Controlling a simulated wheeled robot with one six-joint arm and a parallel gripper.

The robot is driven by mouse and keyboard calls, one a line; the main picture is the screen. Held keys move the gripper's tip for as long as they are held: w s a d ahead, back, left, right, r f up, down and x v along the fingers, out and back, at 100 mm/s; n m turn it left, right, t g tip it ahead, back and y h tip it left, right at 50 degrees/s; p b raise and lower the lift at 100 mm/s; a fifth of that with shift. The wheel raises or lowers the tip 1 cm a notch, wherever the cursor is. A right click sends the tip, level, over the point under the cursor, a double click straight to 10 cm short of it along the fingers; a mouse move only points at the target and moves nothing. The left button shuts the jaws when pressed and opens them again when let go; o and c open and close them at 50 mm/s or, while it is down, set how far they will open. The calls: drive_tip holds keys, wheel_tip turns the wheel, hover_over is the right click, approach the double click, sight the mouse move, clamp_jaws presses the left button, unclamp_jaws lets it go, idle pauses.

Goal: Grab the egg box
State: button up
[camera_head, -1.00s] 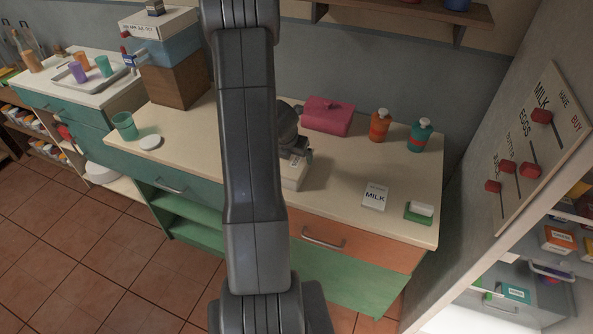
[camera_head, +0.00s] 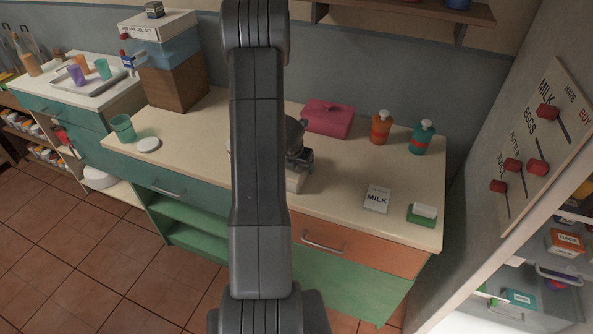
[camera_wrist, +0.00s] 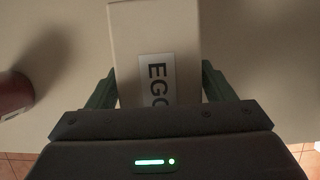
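The egg box (camera_wrist: 155,35) is a pale cream carton with a white label whose visible letters read "EGG". In the wrist view it lies between the two green fingers of my gripper (camera_wrist: 160,78), one finger along each side. The fingers look spread, and I see no clear grip on the box. In the head view my gripper (camera_head: 299,160) is low over the counter, largely behind my arm. Part of the egg box (camera_head: 295,183) shows just below it, the rest hidden.
On the counter (camera_head: 340,185), a pink container (camera_head: 328,118) and orange (camera_head: 381,128) and teal bottles (camera_head: 421,138) stand behind. A brown-red object (camera_wrist: 14,92) is left in the wrist view.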

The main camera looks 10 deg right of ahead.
drive_tip(key=c, duration=0.9)
drive_tip(key=shift+c, duration=0.2)
drive_tip(key=shift+r, duration=0.15)
wheel_tip(320, 180, up, 8)
drive_tip(key=p, duration=0.6)
drive_tip(key=shift+r+b, duration=0.4)
drive_tip(key=shift+r, duration=0.45)
